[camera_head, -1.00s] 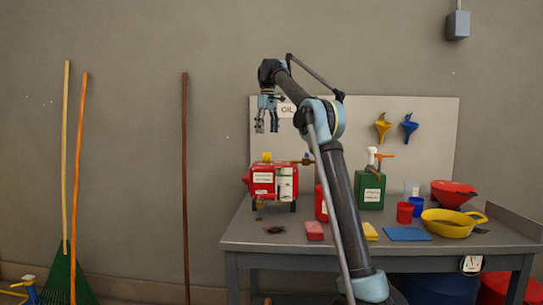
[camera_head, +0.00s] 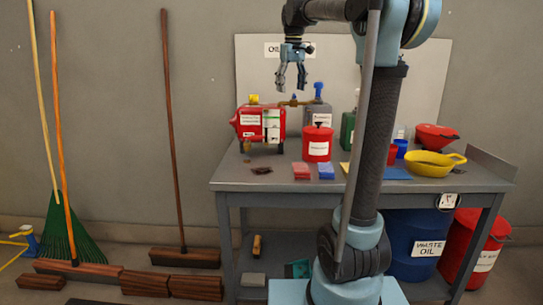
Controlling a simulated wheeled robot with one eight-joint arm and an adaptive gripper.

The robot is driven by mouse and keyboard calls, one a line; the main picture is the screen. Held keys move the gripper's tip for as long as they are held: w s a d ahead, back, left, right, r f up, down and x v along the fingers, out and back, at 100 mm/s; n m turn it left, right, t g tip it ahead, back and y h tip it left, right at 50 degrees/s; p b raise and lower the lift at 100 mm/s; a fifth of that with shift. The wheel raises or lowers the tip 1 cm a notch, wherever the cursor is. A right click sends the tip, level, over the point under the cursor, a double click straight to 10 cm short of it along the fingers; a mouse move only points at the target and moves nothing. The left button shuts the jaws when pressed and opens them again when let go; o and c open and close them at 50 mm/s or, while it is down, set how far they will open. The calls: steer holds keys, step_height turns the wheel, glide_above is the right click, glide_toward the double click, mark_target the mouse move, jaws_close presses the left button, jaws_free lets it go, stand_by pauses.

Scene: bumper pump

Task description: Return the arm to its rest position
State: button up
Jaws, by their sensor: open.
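My gripper (camera_head: 291,76) hangs fingers down from my folded arm, above the back left part of the workbench (camera_head: 240,175). Its two fingers are apart with nothing between them. It is above and slightly right of the red pump unit (camera_head: 258,123), which has a yellow cap and a brass outlet, and does not touch it. A red can (camera_head: 317,143) with a white label stands right of the pump. A grey can (camera_head: 317,115) with a blue top is behind it. My arm hides part of the green container (camera_head: 347,131).
A yellow pan (camera_head: 434,163) and a red funnel (camera_head: 437,137) are at the right of the bench. Sponges (camera_head: 302,171) lie near its front edge. A blue waste oil drum (camera_head: 420,245) and a red bin (camera_head: 474,250) stand below. Brooms (camera_head: 172,130) lean on the left wall.

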steer(key=s+d+f+m, duration=0.2)
steer(key=s+d+f, duration=0.3)
steer(key=s+f, duration=1.2)
steer(key=s+d+f+m+t, duration=0.1)
steer(key=s+d+f+m, duration=0.2)
steer(key=s+f, duration=1.4)
steer(key=d+f, duration=0.3)
steer(key=f, duration=0.1)
steer(key=shift+s+d+m, duration=0.2)
steer(key=shift+s+m, duration=0.1)
steer(key=shift+s, duration=0.1)
steer(key=shift+w+f, duration=0.15)
steer(key=shift+w, duration=0.35)
steer(key=shift+c, duration=0.5)
